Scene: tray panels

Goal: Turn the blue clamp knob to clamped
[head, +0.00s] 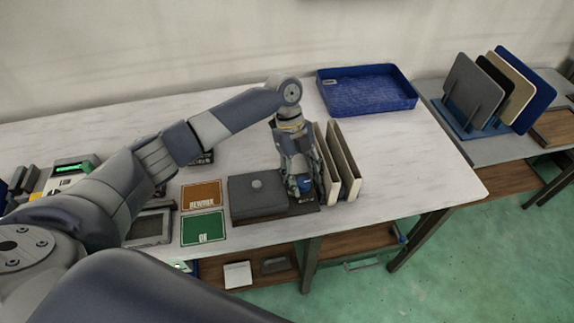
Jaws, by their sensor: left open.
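The blue clamp knob (305,185) shows as a small blue patch low between the fingers of my left gripper (303,188). It sits at the right end of a dark fixture, beside a dark grey block (257,197) with a small round knob on top. My left gripper points down over the blue knob and is open, with its fingers around or just above it; I cannot tell whether they touch it. The gripper hides most of the knob, and its turn position cannot be read. My right gripper is not in view.
Upright beige and dark panels (346,160) stand close to the right of my left gripper. A blue tray (367,106) lies at the back. An orange card (202,195) and a green card (203,229) lie to the left. The table's right end (430,185) is clear.

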